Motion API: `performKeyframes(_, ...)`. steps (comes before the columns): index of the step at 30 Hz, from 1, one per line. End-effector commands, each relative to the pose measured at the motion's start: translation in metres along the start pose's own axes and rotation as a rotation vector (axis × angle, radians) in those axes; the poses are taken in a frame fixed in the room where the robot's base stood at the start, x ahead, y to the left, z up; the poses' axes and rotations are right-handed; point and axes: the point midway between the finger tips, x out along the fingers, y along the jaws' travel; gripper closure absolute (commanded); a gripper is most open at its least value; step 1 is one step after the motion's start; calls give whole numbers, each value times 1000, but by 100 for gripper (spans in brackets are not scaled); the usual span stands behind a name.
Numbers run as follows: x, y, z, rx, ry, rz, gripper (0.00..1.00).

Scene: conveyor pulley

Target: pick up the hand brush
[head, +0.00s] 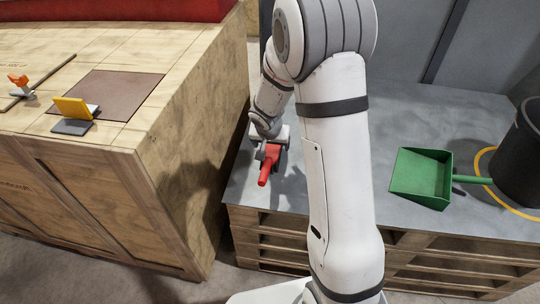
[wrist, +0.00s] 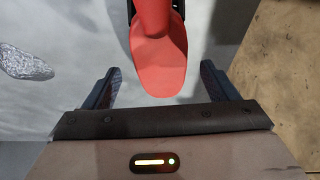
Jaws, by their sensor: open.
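The hand brush (head: 268,168) has a red handle and lies on the grey top of the pallet stack, near the wooden crate. In the head view its far end is mostly hidden by my wrist and gripper. In the wrist view the rounded red end of the hand brush (wrist: 158,62) points toward my palm. My gripper (wrist: 161,67) is open, with one finger on each side of the red part. A gap shows between each finger and the red part.
The wooden crate (head: 190,140) rises close to the left of the brush. A green dustpan (head: 421,176) and a dark bin (head: 520,160) stand at the right of the grey top (head: 240,194). A grey speckled piece (wrist: 24,62) lies left in the wrist view.

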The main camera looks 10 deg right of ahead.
Motion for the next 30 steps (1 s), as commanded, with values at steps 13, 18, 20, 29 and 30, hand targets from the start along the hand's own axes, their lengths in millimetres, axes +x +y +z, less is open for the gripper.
performKeyframes(13,51,-2,0,2,-2,1,20)
performKeyframes(18,50,-1,0,2,-1,1,20)
performKeyframes(20,50,-1,0,2,-1,1,23)
performKeyframes(29,50,-1,-1,2,-1,2,48)
performKeyframes(30,50,-1,-1,2,-1,2,51)
